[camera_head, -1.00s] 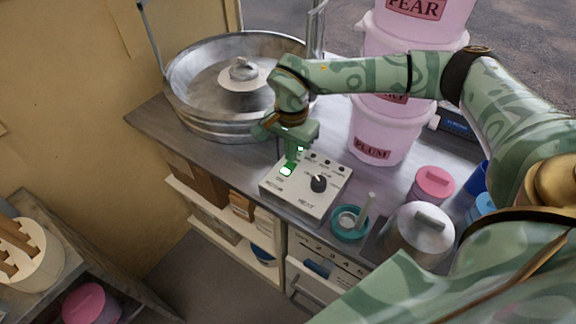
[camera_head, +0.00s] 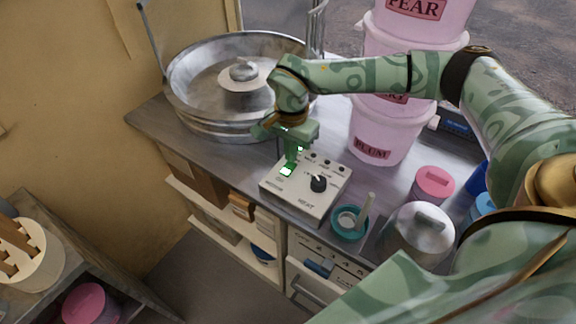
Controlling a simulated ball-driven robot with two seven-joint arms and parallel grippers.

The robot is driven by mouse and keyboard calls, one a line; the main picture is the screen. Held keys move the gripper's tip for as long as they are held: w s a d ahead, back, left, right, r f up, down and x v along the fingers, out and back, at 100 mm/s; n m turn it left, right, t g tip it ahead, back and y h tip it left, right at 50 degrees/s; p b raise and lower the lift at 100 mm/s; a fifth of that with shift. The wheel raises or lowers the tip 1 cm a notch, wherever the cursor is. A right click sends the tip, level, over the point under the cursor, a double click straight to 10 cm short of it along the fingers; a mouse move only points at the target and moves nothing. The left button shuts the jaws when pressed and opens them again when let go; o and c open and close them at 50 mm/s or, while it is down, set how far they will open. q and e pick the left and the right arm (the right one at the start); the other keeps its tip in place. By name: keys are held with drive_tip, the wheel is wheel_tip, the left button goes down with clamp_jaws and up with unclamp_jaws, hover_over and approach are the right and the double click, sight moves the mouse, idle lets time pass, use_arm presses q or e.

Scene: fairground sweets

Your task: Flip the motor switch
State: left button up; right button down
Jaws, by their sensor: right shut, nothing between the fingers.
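The control box (camera_head: 303,205) is a pale panel on the counter, with a black HEAT knob (camera_head: 318,184) and several small dark indicators along its back edge. The motor switch (camera_head: 286,171) glows green at the box's left side, above the MOTOR lettering. My right gripper (camera_head: 290,161) is shut and empty, pointing down at the switch. Its fingertips are at or just above the switch; I cannot tell whether they touch. They hide part of the switch, so its position is unclear. My left gripper is not in view.
A metal floss pan (camera_head: 190,122) stands behind the box at the left. Pink tubs (camera_head: 385,135) are stacked at the back right. A teal bowl (camera_head: 347,233), a pink-lidded jar (camera_head: 433,186) and a metal-lidded pot (camera_head: 418,232) stand right of the box.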

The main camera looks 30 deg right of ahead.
drive_tip(key=shift+f+b, duration=0.35)
drive_tip(key=shift+f, duration=0.6)
idle(0.6)
wheel_tip(320, 180, up, 7)
drive_tip(key=p, duration=0.6)
drive_tip(key=shift+r+p, duration=0.15)
drive_tip(key=shift+p, duration=0.25)
